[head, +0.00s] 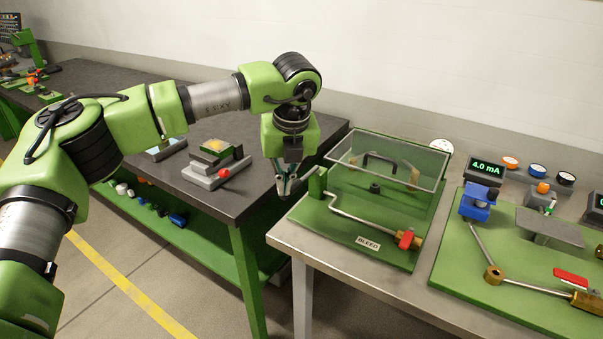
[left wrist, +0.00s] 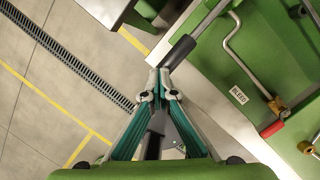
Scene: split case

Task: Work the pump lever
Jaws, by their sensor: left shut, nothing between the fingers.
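My left gripper (head: 286,188) points down at the left edge of the right-hand bench. Its fingers are shut with nothing between them. The pump lever is a thin grey rod with a dark grip (left wrist: 181,51), best seen in the left wrist view. It sticks out past the bench edge from the green pump unit (head: 318,186). The grip's end lies just beyond my fingertips (left wrist: 158,96) in that view; I cannot tell whether they touch. In the head view the gripper partly hides the grip. My right gripper is not in view.
A clear-covered box (head: 390,160) stands behind the lever. A bent pipe with a red-handled valve (head: 408,239) and a BLEED label (head: 368,243) lie in front. A dark bench (head: 140,110) stands left, with a gap between the benches. Gauges and fittings stand right.

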